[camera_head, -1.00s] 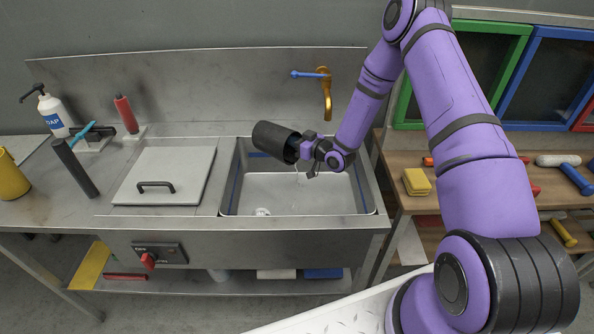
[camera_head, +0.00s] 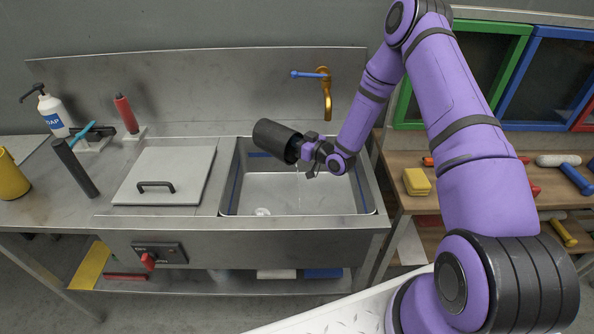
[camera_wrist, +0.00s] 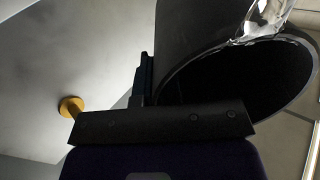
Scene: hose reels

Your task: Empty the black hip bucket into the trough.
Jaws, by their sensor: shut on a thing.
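The black bucket (camera_head: 271,140) is tipped far over on its side above the trough (camera_head: 285,193), its dark mouth facing right and down. My gripper (camera_head: 305,147) is shut on it near the mouth. A thin, clear stream (camera_head: 298,187) falls from the rim into the trough. In the wrist view the bucket's open mouth (camera_wrist: 240,80) shows behind my gripper's dark bar (camera_wrist: 165,123), with clear liquid (camera_wrist: 268,18) at the rim. How much is left inside is too dark to tell.
An orange tap with a blue lever (camera_head: 325,90) is on the back wall, right of the bucket. A lidded section (camera_head: 165,175) lies left of the trough. A soap bottle (camera_head: 53,112) stands at the far left. A wooden bench (camera_head: 460,195) with tools is at right.

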